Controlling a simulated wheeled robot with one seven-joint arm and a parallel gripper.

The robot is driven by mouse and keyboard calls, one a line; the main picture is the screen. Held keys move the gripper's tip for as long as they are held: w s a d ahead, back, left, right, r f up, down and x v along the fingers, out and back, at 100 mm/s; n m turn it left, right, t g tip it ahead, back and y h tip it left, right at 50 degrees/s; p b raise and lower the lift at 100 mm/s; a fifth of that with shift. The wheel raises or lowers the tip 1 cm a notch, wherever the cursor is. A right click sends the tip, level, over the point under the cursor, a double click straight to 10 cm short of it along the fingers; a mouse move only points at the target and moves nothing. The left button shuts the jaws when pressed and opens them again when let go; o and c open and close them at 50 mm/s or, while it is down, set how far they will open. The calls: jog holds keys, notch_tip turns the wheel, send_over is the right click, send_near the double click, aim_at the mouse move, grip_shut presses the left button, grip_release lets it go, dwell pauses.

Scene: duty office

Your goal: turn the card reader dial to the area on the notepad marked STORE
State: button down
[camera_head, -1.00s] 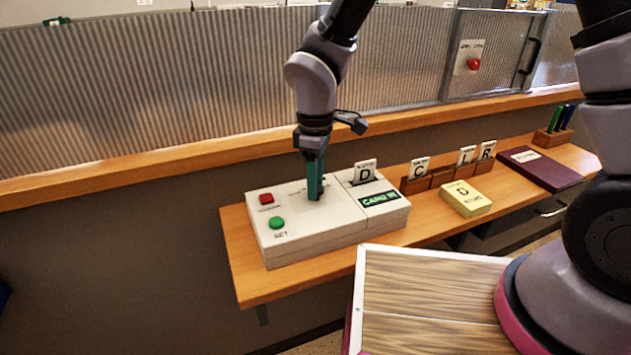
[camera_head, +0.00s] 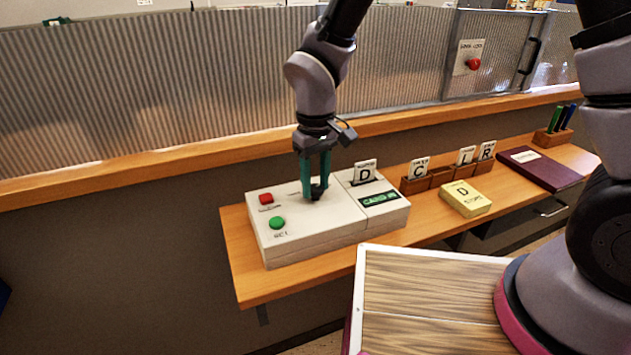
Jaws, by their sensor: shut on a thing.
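The white card reader (camera_head: 320,232) stands on the wooden shelf, with a red button (camera_head: 266,198), a green button (camera_head: 277,223) and a lit green display (camera_head: 379,198). A card marked D (camera_head: 365,172) stands upright in its slot. My gripper (camera_head: 316,192) points down onto the reader's top, its teal fingers shut on the dark dial (camera_head: 317,191). The fingers hide most of the dial and its markings, so I cannot read where it points. The yellow notepad (camera_head: 466,198) lies right of the reader and shows a D above the word STORE.
A wooden rack (camera_head: 430,182) holds cards C, L and R behind the notepad. A dark red book (camera_head: 540,168) and a pen holder (camera_head: 553,137) are at the right. A corrugated screen (camera_head: 200,80) rises behind the shelf.

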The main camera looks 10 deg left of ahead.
aim_at(317, 187)
dwell(0.4)
jog(key=shift+c, duration=2.1)
grip_release()
notch_tip(317, 187, up, 11)
jog(key=shift+f, duration=0.1)
jog(key=w+d+r+m+t+y, duration=0.1)
jog(key=w+d+r+m, duration=0.2)
jog(key=d+r, duration=0.4)
jog(key=w+d+r+m+t+y, duration=0.1)
jog(key=w+d+r+m, duration=0.3)
jog(key=d, duration=0.5)
jog(key=s+d+r+m+t, duration=0.2)
jog(key=s+d+r+m, duration=0.1)
jog(key=d, duration=0.6)
jog(key=s+d+r+m+t, duration=0.3)
jog(key=d+r, duration=0.3)
jog(key=d, duration=0.3)
jog(key=shift+s+d+r, duration=0.15)
jog(key=shift+s+d, duration=0.05)
jog(key=shift+s, duration=0.25)
